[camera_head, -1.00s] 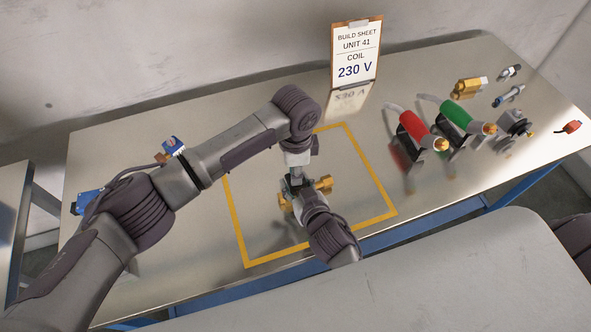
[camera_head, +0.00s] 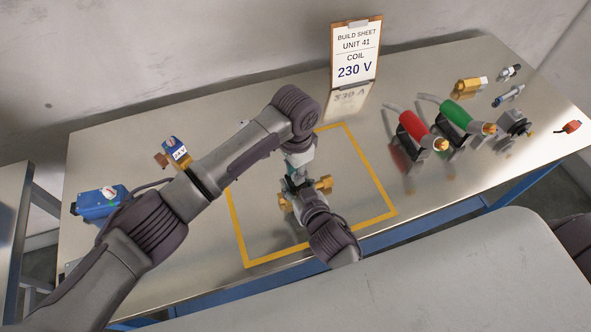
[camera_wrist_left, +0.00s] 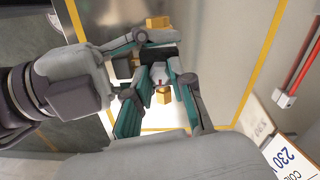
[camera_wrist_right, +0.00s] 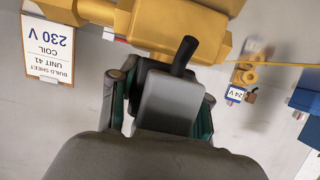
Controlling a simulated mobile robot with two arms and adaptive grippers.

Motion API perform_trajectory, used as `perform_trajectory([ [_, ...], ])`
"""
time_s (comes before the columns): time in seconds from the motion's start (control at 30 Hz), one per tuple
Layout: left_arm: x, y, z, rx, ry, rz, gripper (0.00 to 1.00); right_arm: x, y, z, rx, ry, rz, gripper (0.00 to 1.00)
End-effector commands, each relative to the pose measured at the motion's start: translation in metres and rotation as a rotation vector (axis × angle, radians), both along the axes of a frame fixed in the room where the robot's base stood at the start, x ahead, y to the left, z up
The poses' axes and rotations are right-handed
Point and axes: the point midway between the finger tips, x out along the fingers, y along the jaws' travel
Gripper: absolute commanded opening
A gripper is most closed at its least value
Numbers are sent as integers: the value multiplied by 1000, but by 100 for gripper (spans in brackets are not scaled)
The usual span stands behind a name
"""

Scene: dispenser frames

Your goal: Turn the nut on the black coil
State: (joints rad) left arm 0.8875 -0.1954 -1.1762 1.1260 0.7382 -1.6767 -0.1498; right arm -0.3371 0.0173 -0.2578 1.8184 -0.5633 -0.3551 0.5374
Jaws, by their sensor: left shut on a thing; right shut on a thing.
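The brass valve body (camera_head: 325,184) lies inside the yellow outline, and it fills the top of the right wrist view (camera_wrist_right: 165,22). The black coil (camera_wrist_left: 160,52) is largely hidden by both grippers. My left gripper (camera_head: 298,178) reaches down onto the assembly. In the left wrist view its teal fingers are close around a small silver part (camera_wrist_left: 160,77), which looks like the nut. My right gripper (camera_head: 303,197) comes from the front and is shut on the coil side; the right wrist view shows a grey block (camera_wrist_right: 166,104) with a black stub (camera_wrist_right: 185,55) between its fingers.
A sheet reading COIL 230 V (camera_head: 355,58) stands at the back. A blue 24 V coil (camera_head: 175,148) and blue box (camera_head: 100,204) lie left, beside my left arm.

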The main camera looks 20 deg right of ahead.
Motion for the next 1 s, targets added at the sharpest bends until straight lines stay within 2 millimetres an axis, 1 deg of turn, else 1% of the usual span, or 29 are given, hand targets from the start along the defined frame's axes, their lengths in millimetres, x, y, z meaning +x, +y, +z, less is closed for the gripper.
perform_trajectory([
  [0.27,1,-1,2,-5,-6,-1,0,-1,2,-1,1,2,3,0],
  [0.3,1,-1,2,-5,-6,-1,29,-1,2,-1,1,2,3,0],
  [0.37,1,-1,2,-4,-5,-1,39,-1,1,-1,2,2,2,0],
  [0.4,1,-1,1,-4,-4,-2,46,-1,1,-1,2,2,2,0],
  [0.43,1,-1,1,-3,-4,-2,48,-1,1,-1,2,2,1,0],
  [0.67,1,0,1,-1,-2,-2,48,-1,1,-1,1,2,1,0],
  [0.77,1,-1,3,-2,-3,-2,48,-1,1,-1,1,2,1,0],
  [0.87,1,-1,14,-4,-2,-2,48,0,0,-1,1,2,1,0],
  [0.97,1,-1,32,-4,-4,-3,48,0,0,-1,1,2,0,0],
  [1.0,1,-1,41,-5,-6,-4,48,0,0,-1,1,2,0,0],
])
